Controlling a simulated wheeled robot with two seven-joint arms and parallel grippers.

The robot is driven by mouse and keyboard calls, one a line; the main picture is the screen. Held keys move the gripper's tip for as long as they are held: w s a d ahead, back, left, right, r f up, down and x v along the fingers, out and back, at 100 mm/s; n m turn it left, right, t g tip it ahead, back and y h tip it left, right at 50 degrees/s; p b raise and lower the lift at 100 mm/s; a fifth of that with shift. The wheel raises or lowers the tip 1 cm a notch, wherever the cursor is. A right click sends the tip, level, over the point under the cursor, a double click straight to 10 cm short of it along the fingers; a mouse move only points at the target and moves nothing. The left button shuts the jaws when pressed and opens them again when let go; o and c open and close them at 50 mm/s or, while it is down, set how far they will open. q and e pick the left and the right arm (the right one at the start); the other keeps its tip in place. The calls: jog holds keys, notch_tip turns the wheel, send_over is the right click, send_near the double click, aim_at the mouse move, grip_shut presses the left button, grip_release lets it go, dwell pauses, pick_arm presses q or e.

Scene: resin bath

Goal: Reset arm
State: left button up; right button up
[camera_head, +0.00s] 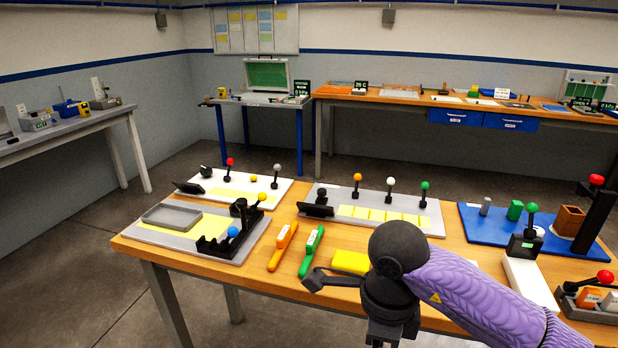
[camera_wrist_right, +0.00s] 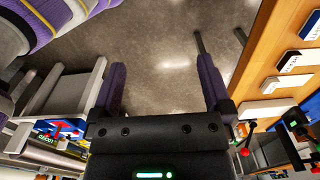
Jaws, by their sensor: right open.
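My right arm, in a purple quilted sleeve, comes in from the right in the head view and bends at a dark joint over the table's front edge. My right gripper (camera_wrist_right: 161,62) shows in the right wrist view with its two purple-sided fingers wide apart. Nothing is between the fingers; grey floor lies behind them. In the head view the gripper's fingers cannot be made out clearly. My left arm and left gripper are in neither view.
The wooden table (camera_head: 287,220) carries several lever panels, an orange tool (camera_head: 283,246), a green tool (camera_head: 312,251) and a yellow block (camera_head: 350,262) close to my arm. A blue board (camera_head: 487,229) with blocks is at the right. Open floor lies left of the table.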

jog(key=a+f+m+y, duration=0.6)
jog(key=a+m+y, duration=0.6)
jog(key=y, duration=0.4)
jog(key=d+f+m+t+h, duration=0.3)
jog(key=d+f+m+t, duration=0.25)
jog(key=f+m, duration=0.4)
jog(key=d+f+m+t+h, duration=0.4)
jog(key=f+m+t, duration=0.25)
jog(key=m, duration=0.55)
jog(key=s+d+f+m+g+h, duration=0.3)
jog(key=s+d+f+m+h, duration=0.15)
jog(key=s+f, duration=0.4)
jog(key=s+d+f+m+g+h, duration=0.3)
jog(key=s+d+f+m, duration=0.25)
jog(key=s+f, duration=0.3)
jog(key=s+f+m+g+h, duration=0.1)
jog(key=s+m+g, duration=0.3)
jog(key=s, duration=1.2)
jog(key=shift+d+f+g+h, duration=0.35)
jog(key=shift+d+f+g, duration=0.15)
jog(key=shift+f, duration=0.25)
